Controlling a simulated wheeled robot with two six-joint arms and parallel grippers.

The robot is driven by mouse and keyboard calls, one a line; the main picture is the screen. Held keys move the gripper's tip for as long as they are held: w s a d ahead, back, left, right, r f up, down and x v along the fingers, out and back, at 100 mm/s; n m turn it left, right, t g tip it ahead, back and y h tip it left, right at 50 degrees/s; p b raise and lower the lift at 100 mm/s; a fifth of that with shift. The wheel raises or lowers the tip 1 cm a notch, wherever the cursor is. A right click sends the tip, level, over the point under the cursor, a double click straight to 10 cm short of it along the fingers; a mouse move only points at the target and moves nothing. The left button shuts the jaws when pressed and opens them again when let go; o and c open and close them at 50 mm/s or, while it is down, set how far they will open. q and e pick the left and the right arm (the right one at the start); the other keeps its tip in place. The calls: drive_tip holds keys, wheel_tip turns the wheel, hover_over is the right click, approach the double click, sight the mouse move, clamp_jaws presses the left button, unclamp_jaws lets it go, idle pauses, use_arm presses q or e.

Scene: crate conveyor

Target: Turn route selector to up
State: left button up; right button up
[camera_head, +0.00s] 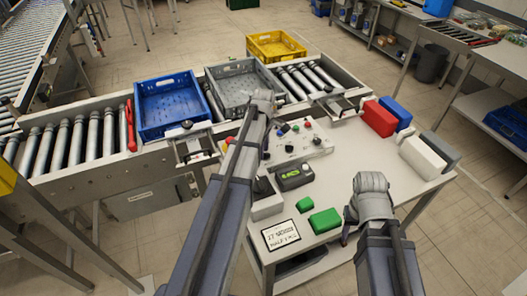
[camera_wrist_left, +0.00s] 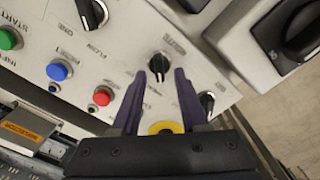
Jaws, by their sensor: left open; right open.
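The control panel (camera_head: 298,142) is a light grey box with coloured buttons and black knobs. In the left wrist view, a black rotary knob (camera_wrist_left: 159,64) with a blurred label sits just beyond and between the fingertips of my left gripper (camera_wrist_left: 160,80). The label is too blurred to confirm it as the route selector. The fingers are open, one on each side, and do not visibly grip it.
Near the knob are a red button (camera_wrist_left: 102,96), a blue button (camera_wrist_left: 57,71), another black knob (camera_wrist_left: 206,103) and a larger knob (camera_wrist_left: 288,30). Blue (camera_head: 140,117) and grey (camera_head: 216,93) crates stand on the conveyor. Green blocks (camera_head: 325,220) lie on the table.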

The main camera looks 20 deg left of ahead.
use_arm(q)
drive_tip(key=shift+c, duration=0.4)
clamp_jaws()
drive_tip(key=m, duration=0.4)
drive_tip(key=shift+w+m, duration=0.25)
drive_tip(key=shift+m, duration=0.15)
drive_tip(key=m, duration=0.4)
drive_tip(key=shift+w+d+m, duration=0.15)
drive_tip(key=shift+m, duration=0.15)
drive_tip(key=m, duration=0.4)
drive_tip(key=shift+w+d, duration=0.1)
drive_tip(key=shift+d, duration=0.05)
drive_tip(key=shift+d+m, duration=0.2)
drive_tip(key=shift+m, duration=1.9)
